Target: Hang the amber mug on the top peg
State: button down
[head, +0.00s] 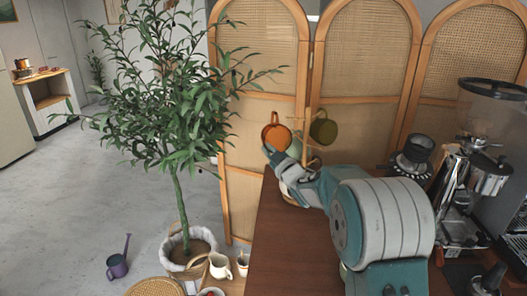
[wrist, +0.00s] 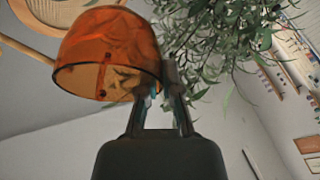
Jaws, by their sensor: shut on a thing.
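The amber mug (head: 276,134) is held up just left of the wooden mug stand (head: 305,118) in the head view. In the wrist view the translucent amber mug (wrist: 106,55) fills the upper left. My gripper (head: 269,152) is shut on the mug; its fingers (wrist: 162,90) meet the mug's right side in the wrist view. The exact grip, on handle or wall, is hidden. An olive-green mug (head: 323,129) is on the stand's right side. A pale green mug (head: 295,149) shows lower, partly covered. Whether the amber mug touches a peg cannot be told.
The stand is on the brown counter (head: 280,230), its base largely behind my arm. A rattan screen (head: 260,60) stands close behind. A leafy potted tree (head: 170,110) is to the left. A grinder (head: 490,115) and coffee gear occupy the right.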

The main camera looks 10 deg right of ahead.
aim_at(281, 147)
jog(key=shift+w+d+f, duration=0.1)
jog(key=shift+w+d, duration=0.1)
jog(key=shift+d, duration=0.5)
jog(key=shift+w+d+f, duration=0.1)
jog(key=shift+w+d, duration=0.1)
jog(key=shift+d, duration=0.5)
jog(key=shift+w+d+f, duration=0.25)
jog(key=shift+w+d, duration=0.1)
jog(key=shift+d, duration=0.4)
jog(key=shift+w+d+f, duration=0.2)
jog(key=shift+w+d, duration=0.1)
jog(key=shift+d, duration=0.4)
jog(key=shift+f, duration=0.15)
jog(key=shift+s, duration=0.1)
jog(key=c, duration=0.7)
grip_release()
jog(key=shift+f, duration=0.1)
